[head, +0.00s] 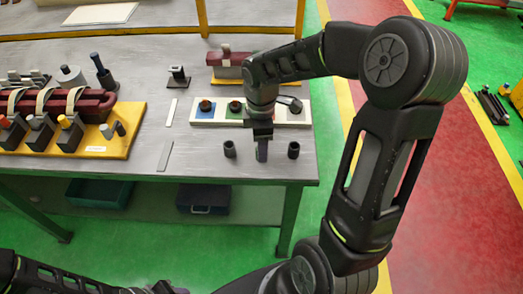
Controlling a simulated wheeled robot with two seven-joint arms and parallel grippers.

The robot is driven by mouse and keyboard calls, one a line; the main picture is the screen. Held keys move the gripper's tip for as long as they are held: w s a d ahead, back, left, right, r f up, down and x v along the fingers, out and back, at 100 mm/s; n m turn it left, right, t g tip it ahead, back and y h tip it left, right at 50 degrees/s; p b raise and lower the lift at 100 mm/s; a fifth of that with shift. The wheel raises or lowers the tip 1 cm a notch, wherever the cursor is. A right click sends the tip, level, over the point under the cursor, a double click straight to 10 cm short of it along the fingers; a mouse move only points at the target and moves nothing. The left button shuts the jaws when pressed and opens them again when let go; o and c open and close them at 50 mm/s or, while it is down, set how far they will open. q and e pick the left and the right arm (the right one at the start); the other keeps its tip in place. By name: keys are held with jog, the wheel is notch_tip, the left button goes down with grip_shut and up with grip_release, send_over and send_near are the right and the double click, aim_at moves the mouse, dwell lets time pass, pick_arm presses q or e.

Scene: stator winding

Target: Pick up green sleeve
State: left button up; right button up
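A white tray (205,123) on the table carries a row of coloured squares with small parts on them. The green square (235,117) has a small dark part on it; I cannot tell whether this is the green sleeve. My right gripper (262,151) points down near the table's front edge, in front of the tray. A dark cylinder (230,149) stands to its left and another dark cylinder (293,150) to its right, both apart from it. The fingers show as one narrow dark shape, so their opening and any held part are unclear. My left gripper is not in view.
A yellow board (128,134) with a dark red part and several small blocks lies at the left. A maroon block (228,58) stands behind the tray. Thin pale strips lie left of the tray. A blue bin (203,196) sits below the tabletop.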

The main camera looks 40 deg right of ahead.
notch_tip(320, 180, down, 2)
jog(key=shift+f, duration=0.25)
jog(key=shift+c, duration=0.4)
grip_shut()
dwell(0.5)
